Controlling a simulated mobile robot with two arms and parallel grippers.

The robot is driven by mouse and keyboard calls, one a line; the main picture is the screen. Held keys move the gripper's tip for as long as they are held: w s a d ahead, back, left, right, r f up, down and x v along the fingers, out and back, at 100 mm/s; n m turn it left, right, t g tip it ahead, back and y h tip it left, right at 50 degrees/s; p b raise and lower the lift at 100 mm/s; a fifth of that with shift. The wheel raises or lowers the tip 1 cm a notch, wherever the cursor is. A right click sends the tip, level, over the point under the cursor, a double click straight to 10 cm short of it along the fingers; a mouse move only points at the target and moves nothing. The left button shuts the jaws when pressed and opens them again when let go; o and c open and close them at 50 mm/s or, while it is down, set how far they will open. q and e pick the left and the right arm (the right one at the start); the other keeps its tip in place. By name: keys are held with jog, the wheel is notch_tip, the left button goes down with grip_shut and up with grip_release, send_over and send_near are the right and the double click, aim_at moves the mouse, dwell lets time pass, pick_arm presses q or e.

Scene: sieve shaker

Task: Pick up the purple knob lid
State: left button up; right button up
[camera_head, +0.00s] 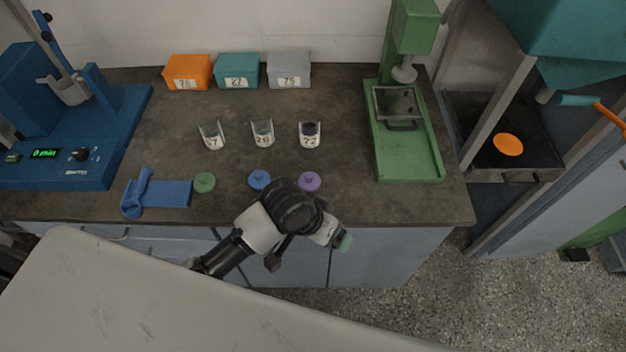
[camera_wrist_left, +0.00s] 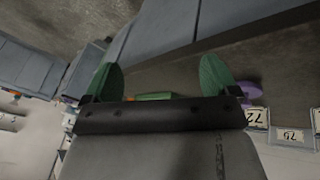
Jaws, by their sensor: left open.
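The purple knob lid (camera_head: 309,181) lies flat near the front edge of the dark worktop, at the right end of a row of lids. Something purple, likely this lid (camera_wrist_left: 251,90), shows in the left wrist view, partly hidden behind a green fingertip. My left gripper (camera_head: 344,241) is in front of the worktop edge, below and right of the purple lid in the head view, apart from it. In the left wrist view its two green fingers (camera_wrist_left: 160,78) are spread wide, with nothing held between them. My right gripper is not in view.
A blue lid (camera_head: 259,180) and a green lid (camera_head: 204,183) lie left of the purple one. Labelled cups (camera_head: 310,134) stand behind. A blue holder (camera_head: 160,194) lies left, near a blue machine (camera_head: 60,130). A green press (camera_head: 408,145) stands right.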

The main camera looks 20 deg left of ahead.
aim_at(309, 175)
pick_arm(q)
jog(key=shift+g+y, duration=0.5)
jog(key=shift+g, duration=0.2)
jog(key=w, duration=0.2)
jog(key=w+r, duration=0.1)
jog(key=w, duration=0.1)
jog(key=w+d+r, duration=0.1)
jog(key=w, duration=0.1)
jog(key=shift+r, duration=0.1)
jog(key=w+a+r+n+y, duration=0.1)
jog(key=w+a, duration=0.1)
jog(key=w+a+r+n+y, duration=0.1)
jog(key=w+a+r, duration=0.1)
jog(key=w+a, duration=0.1)
jog(key=w+a+r+n+g+y, duration=0.1)
jog(key=w+a, duration=0.2)
jog(key=shift+w+r, duration=0.1)
jog(key=shift+r, duration=0.25)
jog(key=shift+w+a+n, duration=0.1)
jog(key=shift+a+n, duration=0.1)
jog(key=shift+n, duration=0.1)
notch_tip(309, 175, down, 5)
jog(key=shift+f+p, duration=0.1)
jog(key=shift+p, duration=0.25)
notch_tip(309, 175, down, 4)
jog(key=shift+a+f+p, duration=0.1)
jog(key=shift+a+p, duration=0.05)
jog(key=shift+p, duration=0.3)
jog(key=shift+f, duration=0.55)
jog(key=c, duration=1)
